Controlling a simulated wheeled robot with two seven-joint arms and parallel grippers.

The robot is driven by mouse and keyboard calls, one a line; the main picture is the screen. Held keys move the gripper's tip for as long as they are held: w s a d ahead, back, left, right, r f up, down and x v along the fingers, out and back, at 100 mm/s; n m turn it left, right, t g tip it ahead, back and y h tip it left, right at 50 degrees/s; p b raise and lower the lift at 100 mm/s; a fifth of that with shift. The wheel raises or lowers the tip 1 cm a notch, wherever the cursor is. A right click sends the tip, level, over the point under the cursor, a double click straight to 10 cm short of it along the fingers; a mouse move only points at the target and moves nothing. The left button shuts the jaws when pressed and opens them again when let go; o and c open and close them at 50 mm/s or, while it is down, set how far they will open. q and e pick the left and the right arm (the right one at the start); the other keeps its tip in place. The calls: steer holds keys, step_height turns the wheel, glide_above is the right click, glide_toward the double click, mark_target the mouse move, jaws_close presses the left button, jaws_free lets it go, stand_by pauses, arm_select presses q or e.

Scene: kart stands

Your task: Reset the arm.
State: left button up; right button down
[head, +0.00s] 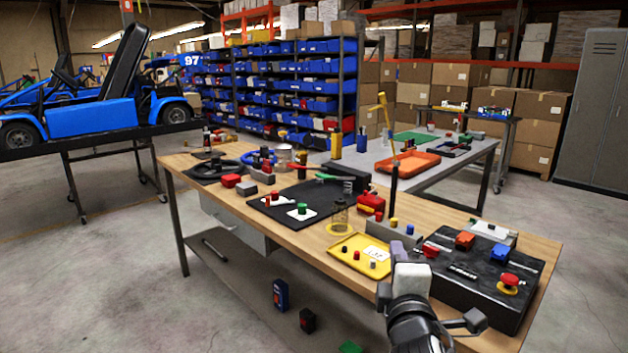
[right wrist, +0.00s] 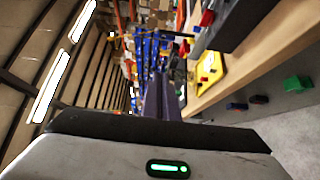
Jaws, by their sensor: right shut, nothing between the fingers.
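My right gripper (head: 398,250) is raised at the near edge of the wooden workbench (head: 290,236), just right of the yellow tray (head: 350,262). Its purple fingers point away from me and are closed together, with nothing held. They also show in the right wrist view (right wrist: 161,80), pointing toward the blue bin shelves, with the bench edge on the right of that picture. My left gripper is not in the head view.
Close by on the bench are a black control box (head: 455,292) with red and blue buttons, a grey block (head: 392,233) and a black mat (head: 270,212). A blue kart (head: 105,112) stands on a rack at the left. The floor at the front left is mostly clear.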

steer(key=s+f+m+g+y, duration=0.1)
steer(key=s+f+m+g, duration=0.15)
steer(key=s+f, duration=0.65)
steer(key=s+f+m+g+y, duration=0.2)
steer(key=s+f+m, duration=0.1)
steer(key=f, duration=1.2)
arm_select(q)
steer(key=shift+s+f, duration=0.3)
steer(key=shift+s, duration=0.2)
arm_select(e)
steer(key=s+f+m+g, duration=0.2)
steer(key=s+f+m, duration=0.2)
steer(key=s+f, duration=0.4)
steer(key=s+d+f+m+g+y, duration=0.1)
steer(key=s+f+m, duration=0.4)
steer(key=s, duration=0.9)
step_height(320, 180, down, 3)
steer(key=shift+s+d+f+g+y, duration=0.1)
steer(key=shift+s+d+g+y, duration=0.2)
steer(key=shift+g, duration=0.45)
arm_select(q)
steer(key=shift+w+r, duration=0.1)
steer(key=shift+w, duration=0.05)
